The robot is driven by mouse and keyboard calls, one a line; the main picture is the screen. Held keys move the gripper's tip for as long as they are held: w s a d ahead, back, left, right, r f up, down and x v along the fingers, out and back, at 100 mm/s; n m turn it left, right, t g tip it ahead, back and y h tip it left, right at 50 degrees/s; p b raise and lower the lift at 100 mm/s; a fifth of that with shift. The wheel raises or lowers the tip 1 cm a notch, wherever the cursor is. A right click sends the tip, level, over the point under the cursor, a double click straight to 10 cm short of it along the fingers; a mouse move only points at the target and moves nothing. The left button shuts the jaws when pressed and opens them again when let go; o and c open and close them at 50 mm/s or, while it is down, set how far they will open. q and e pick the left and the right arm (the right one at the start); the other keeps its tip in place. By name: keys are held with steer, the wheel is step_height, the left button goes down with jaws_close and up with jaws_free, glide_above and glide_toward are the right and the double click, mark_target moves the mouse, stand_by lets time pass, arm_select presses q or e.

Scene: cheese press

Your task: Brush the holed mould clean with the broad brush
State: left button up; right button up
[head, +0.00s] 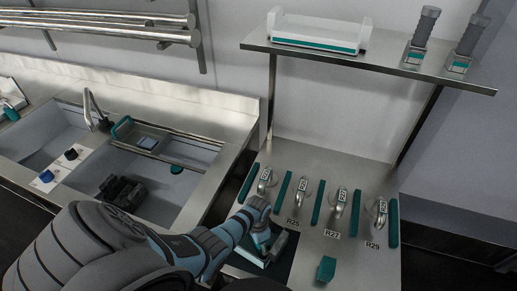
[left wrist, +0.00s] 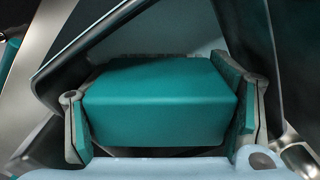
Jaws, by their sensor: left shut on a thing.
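My left gripper (head: 264,243) is over the steel table, at a dark, shallow tray-like thing (head: 246,254) near the table's left edge. In the left wrist view, its two fingers (left wrist: 162,115) are shut on the sides of a teal block (left wrist: 160,105). A thin dark fringe, perhaps bristles, shows along the block's far edge, so it may be the broad brush. Dark-rimmed grey walls (left wrist: 105,35) surround it on the far side and flanks. I cannot tell whether the block touches them. I cannot make out a holed mould for sure. My right gripper is not in view.
Several metal pieces with tags (head: 341,198) stand between upright-looking teal strips (head: 317,202) on the table. A small teal block (head: 326,268) stands at the front. A sink with a black object (head: 123,191) is at left. A shelf (head: 380,68) hangs above.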

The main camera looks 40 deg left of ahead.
arm_select(q)
steer(key=shift+r, duration=0.3)
step_height(320, 180, up, 5)
steer(key=shift+w+f+p, duration=0.1)
steer(key=shift+f+p, duration=0.1)
steer(key=shift+p, duration=0.6)
steer(key=shift+r, duration=0.4)
steer(key=shift+r, duration=1.55)
steer(key=shift+f, duration=0.1)
steer(key=f+b, duration=0.1)
steer(key=f, duration=0.1)
steer(key=f+b, duration=0.2)
steer(key=a+f+b, duration=0.1)
steer(key=f+b, duration=0.1)
steer(key=f, duration=0.1)
steer(key=shift+w, duration=0.1)
steer(key=shift+f+b, duration=0.75)
steer(key=shift+f, duration=0.25)
